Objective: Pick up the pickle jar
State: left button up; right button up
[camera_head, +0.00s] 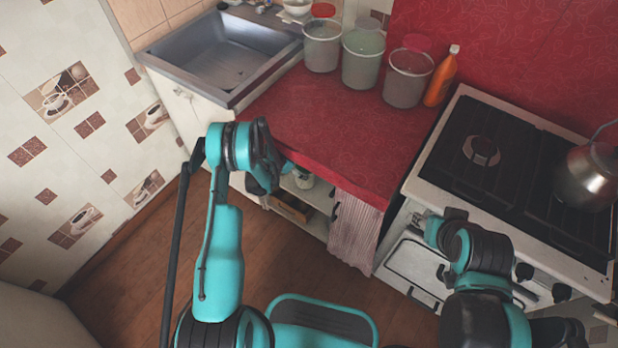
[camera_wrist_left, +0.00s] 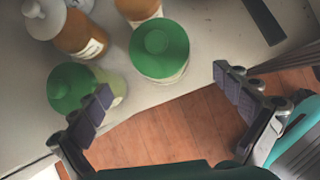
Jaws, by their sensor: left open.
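Two jars with green lids stand on a pale shelf in the left wrist view: one (camera_wrist_left: 160,52) between and just beyond my open fingers, the other (camera_wrist_left: 72,88) at the left, beside and partly behind the left finger. I cannot tell which holds pickles. My left gripper (camera_wrist_left: 162,84) is open and empty. In the head view the left gripper (camera_head: 268,165) is at the open cabinet under the red counter, near a pale jar (camera_head: 303,178). My right arm is folded in front of the stove; its gripper (camera_head: 428,226) is too unclear to read.
Orange-brown bottles (camera_wrist_left: 82,36) stand behind the jars. The red counter (camera_head: 320,125) is above the shelf, with several buckets and an orange bottle (camera_head: 440,76) on it. A striped curtain (camera_head: 354,232) hangs at the cabinet's right. The wooden floor (camera_head: 130,270) is clear.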

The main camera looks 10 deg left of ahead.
aim_at(305, 170)
pick_arm(q)
jog(key=shift+w+d, duration=0.2)
jog(key=shift+d, duration=0.15)
jog(key=b+x, duration=0.3)
jog(key=x, duration=0.5)
jog(key=shift+r, duration=0.15)
jog(key=c, duration=2)
